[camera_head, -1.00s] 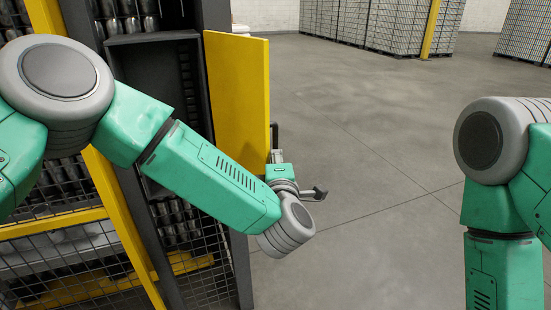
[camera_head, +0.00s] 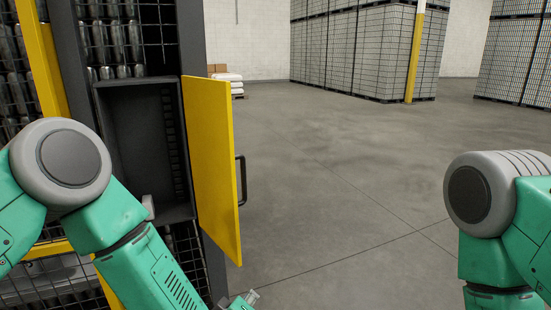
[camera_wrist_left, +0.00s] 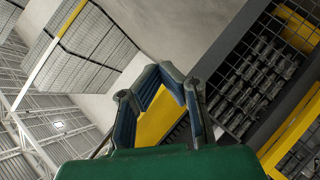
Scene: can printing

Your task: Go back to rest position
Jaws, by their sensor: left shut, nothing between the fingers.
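My left arm (camera_head: 150,255) comes in from the left in the head view and reaches down past the bottom edge. Only a small part near its end shows there, by the bottom edge. In the left wrist view my left gripper (camera_wrist_left: 163,76) has its dark fingers drawn together at the tips, with nothing held. The yellow door shows behind and between the fingers. My right arm (camera_head: 495,230) hangs at the right edge of the head view; its gripper is out of the frame.
The yellow door (camera_head: 208,160) stands open from a dark cabinet (camera_head: 150,140), its black handle (camera_head: 240,180) facing right. A mesh guard with yellow posts (camera_head: 40,60) is on the left. Grey floor (camera_head: 330,200) lies clear in the middle. Pallet stacks (camera_head: 350,50) stand far back.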

